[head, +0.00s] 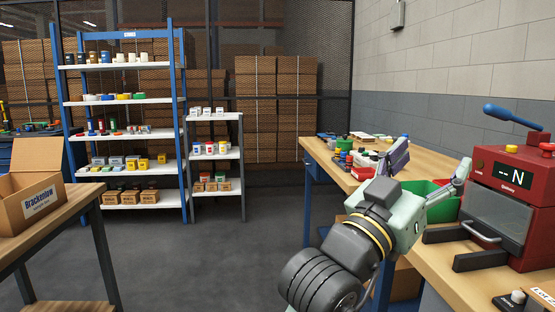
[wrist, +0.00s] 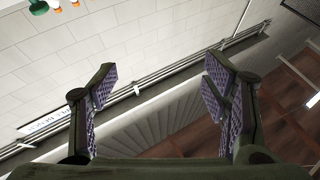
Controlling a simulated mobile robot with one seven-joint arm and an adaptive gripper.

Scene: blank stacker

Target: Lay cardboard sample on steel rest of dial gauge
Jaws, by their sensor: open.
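My gripper (head: 432,162) is raised over the right-hand workbench (head: 440,160), fingers spread and empty. In the wrist view, my gripper (wrist: 160,72) shows two wide-apart fingers with purple ridged pads and nothing between them. That view looks at a pale wall with pipes, not at the bench. I cannot make out the cardboard sample or the dial gauge with its steel rest in either view. My arm hides part of the bench.
A red machine (head: 515,185) with a blue lever and an "N" display stands at the bench's right. A green bin (head: 445,212) is behind my gripper. Small coloured items lie farther back. Shelves (head: 120,98) and a table with an open carton (head: 32,200) stand left; the floor between is clear.

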